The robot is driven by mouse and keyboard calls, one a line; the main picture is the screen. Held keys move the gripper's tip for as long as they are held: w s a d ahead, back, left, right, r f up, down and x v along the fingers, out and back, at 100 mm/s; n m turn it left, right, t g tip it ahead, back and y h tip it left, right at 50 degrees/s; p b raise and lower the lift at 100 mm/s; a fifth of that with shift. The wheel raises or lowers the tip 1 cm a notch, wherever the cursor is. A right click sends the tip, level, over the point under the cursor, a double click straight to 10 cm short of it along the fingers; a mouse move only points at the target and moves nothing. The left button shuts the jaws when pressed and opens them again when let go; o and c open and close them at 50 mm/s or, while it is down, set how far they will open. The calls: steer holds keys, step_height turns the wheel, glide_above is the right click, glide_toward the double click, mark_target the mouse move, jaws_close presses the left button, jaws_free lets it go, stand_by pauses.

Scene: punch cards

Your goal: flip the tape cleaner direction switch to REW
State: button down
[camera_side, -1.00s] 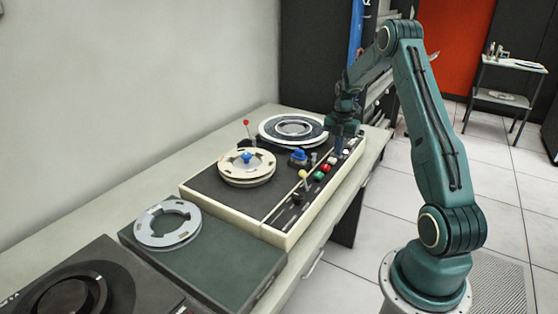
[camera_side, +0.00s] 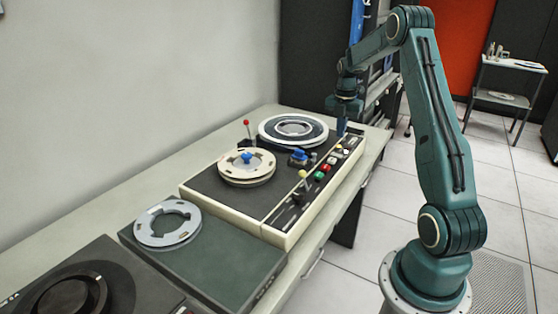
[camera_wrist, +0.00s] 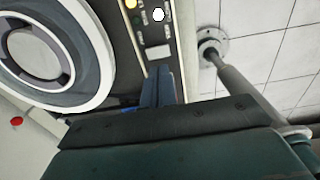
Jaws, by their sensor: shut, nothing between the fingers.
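The tape cleaner (camera_side: 226,192) is a cream-edged box with a dark top on the bench, in the middle of the side view. Its control strip along the right edge carries a yellow-knobbed lever (camera_side: 303,174), a green button (camera_side: 318,175), a red button (camera_side: 326,168) and a white button (camera_side: 347,147). I cannot tell which control is the direction switch, and no REW label is readable. My gripper (camera_side: 342,128) is shut and empty, pointing down above the far end of the strip. In the wrist view its fingers (camera_wrist: 158,88) are together over the strip, near a white button (camera_wrist: 158,15).
A red-knobbed lever (camera_side: 246,123) stands behind. A loose grey reel (camera_side: 168,223) lies on a green case (camera_side: 215,262) at the near left. The air above the cleaner is free.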

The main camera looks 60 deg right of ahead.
step_height(320, 180, up, 7)
glide_above(334, 154)
steer(key=s, duration=0.1)
steer(key=shift+s+d+r, duration=0.2)
steer(key=shift+w, duration=0.1)
steer(key=shift+w+a, duration=0.15)
steer(key=shift+w, duration=0.45)
steer(key=shift+f, duration=0.1)
step_height(334, 154, down, 14)
steer(key=shift+r, duration=0.1)
stand_by(0.7)
steer(key=shift+w, duration=0.1)
steer(key=shift+f, duration=0.3)
